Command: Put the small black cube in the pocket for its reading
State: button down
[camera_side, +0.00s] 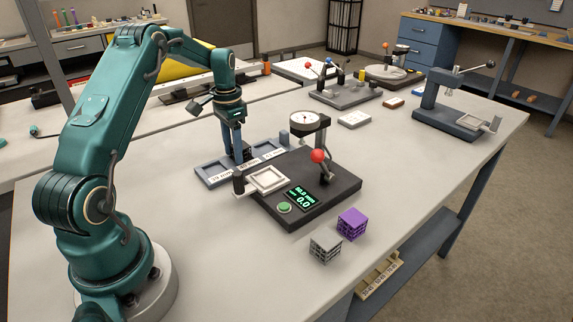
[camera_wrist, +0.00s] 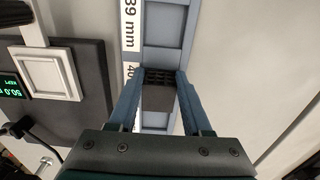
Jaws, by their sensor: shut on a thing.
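My gripper (camera_wrist: 162,80) points down and is shut on the small black cube (camera_wrist: 158,78), a dark lattice block between the fingertips. In the side view my gripper (camera_side: 239,156) is at the blue-grey pocket tray (camera_side: 207,180), and the cube is hidden there. The tray has a row of pockets, with "39 mm" and a partly covered "40" label readable in the wrist view. The cube lines up with the middle pocket, beside the "40" label. I cannot tell whether it touches the pocket floor.
A dark gauge stand (camera_side: 335,193) with dial (camera_side: 304,122), red knob, white square tray (camera_side: 268,180) and green display (camera_side: 303,198) stands beside the pocket tray. The display seems to show 50.0 and 0.0. A grey lattice cube (camera_side: 325,248) and purple one (camera_side: 352,223) sit in front.

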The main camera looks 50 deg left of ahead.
jog(key=shift+c, duration=1.3)
grip_release()
jog(key=shift+o, duration=1.3)
jog(key=shift+r, duration=2.55)
jog(key=shift+r, duration=2.55)
